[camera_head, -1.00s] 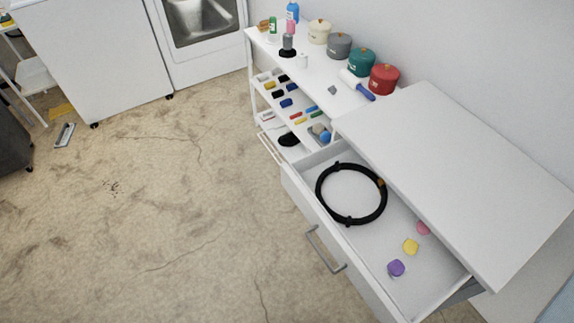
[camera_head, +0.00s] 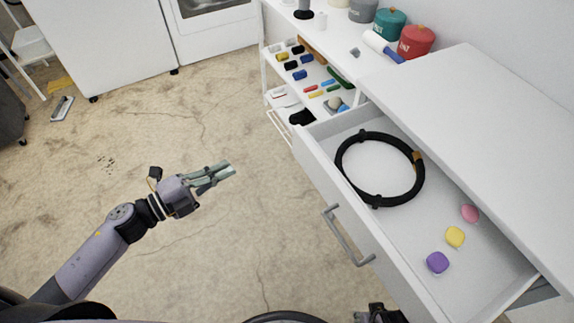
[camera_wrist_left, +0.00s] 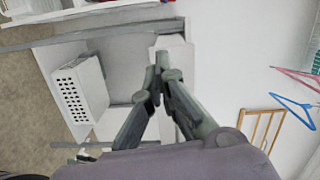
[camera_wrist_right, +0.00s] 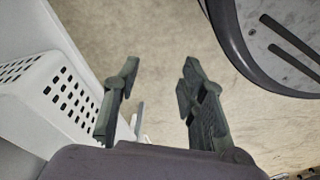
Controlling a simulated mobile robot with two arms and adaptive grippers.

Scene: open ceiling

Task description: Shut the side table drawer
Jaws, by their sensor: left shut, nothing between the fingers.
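The side table (camera_head: 455,110) is white and stands against the wall at the right. Its drawer (camera_head: 322,164) is pulled well out, with a grey bar handle (camera_head: 348,236) on the front. Inside lie a black cable coil (camera_head: 343,170) and pink (camera_head: 470,213), yellow (camera_head: 455,237) and purple (camera_head: 437,262) pieces. My left gripper (camera_head: 230,170) is shut and empty, over the floor left of the drawer front and apart from it. In the left wrist view its fingertips (camera_wrist_left: 163,62) meet. My right gripper (camera_wrist_right: 160,75) is open and empty in its wrist view.
A white shelf rack (camera_head: 345,84) with small coloured items and canisters (camera_head: 415,42) adjoins the table. White appliances (camera_head: 100,45) stand at the back left. A perforated white basket shows in the left (camera_wrist_left: 80,92) and right (camera_wrist_right: 50,92) wrist views. The floor before the drawer is open.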

